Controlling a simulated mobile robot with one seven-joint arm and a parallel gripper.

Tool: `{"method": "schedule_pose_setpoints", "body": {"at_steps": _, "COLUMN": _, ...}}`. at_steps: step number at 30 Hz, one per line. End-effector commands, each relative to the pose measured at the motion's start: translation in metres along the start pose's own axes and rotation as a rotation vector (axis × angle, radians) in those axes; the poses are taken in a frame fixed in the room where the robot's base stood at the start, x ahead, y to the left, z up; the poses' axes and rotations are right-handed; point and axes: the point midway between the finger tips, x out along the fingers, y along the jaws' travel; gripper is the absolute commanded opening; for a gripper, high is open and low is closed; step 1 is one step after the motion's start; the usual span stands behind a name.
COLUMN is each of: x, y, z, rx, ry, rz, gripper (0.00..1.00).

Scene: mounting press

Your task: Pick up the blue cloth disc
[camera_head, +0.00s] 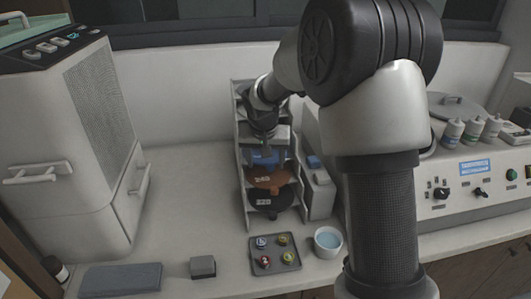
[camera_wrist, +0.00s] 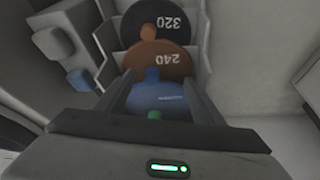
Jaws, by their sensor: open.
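The blue cloth disc (camera_head: 262,157) stands in a stepped rack (camera_head: 242,190), behind a brown disc marked 240. In the wrist view the blue disc (camera_wrist: 165,97) lies between the two dark fingers of my gripper (camera_wrist: 156,78), with its small blue tab toward the brown disc. My gripper (camera_head: 267,150) is open and is above the upper part of the rack. I cannot tell whether the fingers touch the disc. The disc's rear part is hidden by my gripper.
The brown 240 disc (camera_head: 268,178) and black 320 disc (camera_wrist: 158,24) sit in the neighbouring slots. A small green piece (camera_wrist: 154,115) shows near my gripper. A grey box (camera_head: 318,190) stands right of the rack. A tray (camera_head: 258,242) and a cup (camera_head: 328,242) stand in front.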

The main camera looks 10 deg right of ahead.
Motion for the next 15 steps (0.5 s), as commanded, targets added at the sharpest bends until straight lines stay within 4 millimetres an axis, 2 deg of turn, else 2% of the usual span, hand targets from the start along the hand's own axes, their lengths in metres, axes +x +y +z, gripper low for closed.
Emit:
{"method": "schedule_pose_setpoints", "body": {"at_steps": 3, "x": 0.0070, "y": 0.0000, "z": -0.0007, "rx": 0.000, "ry": 0.002, "rz": -0.001, "gripper": 0.62}}
{"method": "schedule_pose_setpoints", "body": {"at_steps": 9, "x": 0.0071, "y": 0.0000, "z": -0.0008, "rx": 0.000, "ry": 0.002, "rz": -0.001, "gripper": 0.62}}
{"method": "schedule_pose_setpoints", "body": {"at_steps": 11, "x": 0.0071, "y": 0.0000, "z": -0.0007, "rx": 0.000, "ry": 0.002, "rz": -0.001, "gripper": 0.54}}
{"method": "schedule_pose_setpoints", "body": {"at_steps": 15, "x": 0.0070, "y": 0.0000, "z": -0.0006, "rx": 0.000, "ry": 0.002, "rz": -0.001, "gripper": 0.30}}
